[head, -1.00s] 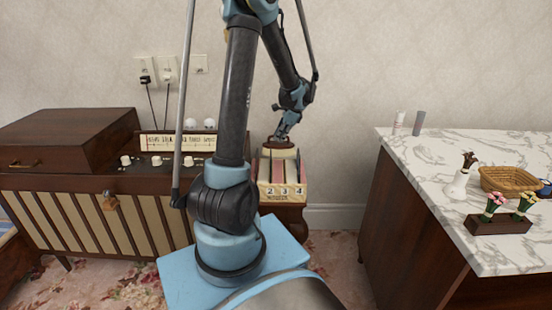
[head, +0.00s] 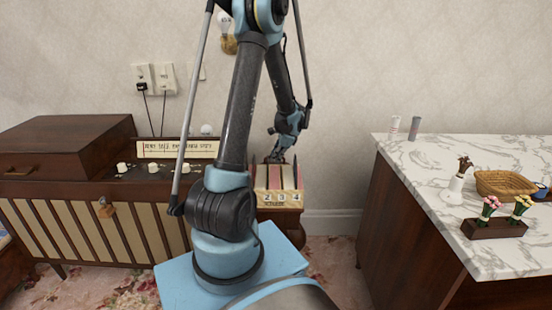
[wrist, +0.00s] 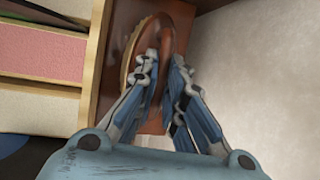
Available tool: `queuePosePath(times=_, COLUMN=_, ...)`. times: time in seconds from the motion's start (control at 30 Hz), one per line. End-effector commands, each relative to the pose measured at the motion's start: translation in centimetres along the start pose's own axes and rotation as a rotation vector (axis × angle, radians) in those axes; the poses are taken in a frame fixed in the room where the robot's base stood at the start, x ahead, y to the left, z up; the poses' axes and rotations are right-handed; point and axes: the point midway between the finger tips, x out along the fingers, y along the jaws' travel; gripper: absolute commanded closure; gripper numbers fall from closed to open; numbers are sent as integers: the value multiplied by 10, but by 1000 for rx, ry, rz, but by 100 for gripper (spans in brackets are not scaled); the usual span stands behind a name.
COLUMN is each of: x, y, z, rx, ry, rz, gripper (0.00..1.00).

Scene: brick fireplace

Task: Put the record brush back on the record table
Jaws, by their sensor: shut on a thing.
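The record brush (wrist: 137,45), a brown oval with a pale bristled edge, shows in the wrist view between and beyond my fingers. My gripper (wrist: 164,62) is shut on it. The brush is over or against the reddish-brown top of the record table (wrist: 121,22); I cannot tell whether it touches. In the head view my gripper (head: 277,157) is low at the back of the record table (head: 289,222), behind the record box, and the brush cannot be made out there.
A record box (head: 272,198) with numbered front and coloured dividers fills the table's front; its pale wall (wrist: 95,60) is close left of the brush. A wooden console (head: 95,210) stands left. A marble-topped counter (head: 430,170) stands right. The wall is close behind.

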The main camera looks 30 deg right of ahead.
Motion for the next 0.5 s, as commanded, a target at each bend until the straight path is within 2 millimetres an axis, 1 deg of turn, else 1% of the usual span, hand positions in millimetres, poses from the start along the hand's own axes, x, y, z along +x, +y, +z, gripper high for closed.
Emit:
queuePosePath(times=0.1, x=2, y=0, z=-1, rx=0, ry=0, rz=0, gripper=100)
queuePosePath(times=0.13, x=1, y=0, z=-1, rx=0, ry=0, rz=0, gripper=84)
queuePosePath(times=0.2, x=1, y=0, z=-1, rx=0, ry=0, rz=0, gripper=70)
queuePosePath(times=0.5, x=1, y=0, z=-1, rx=1, ry=0, rz=0, gripper=70)
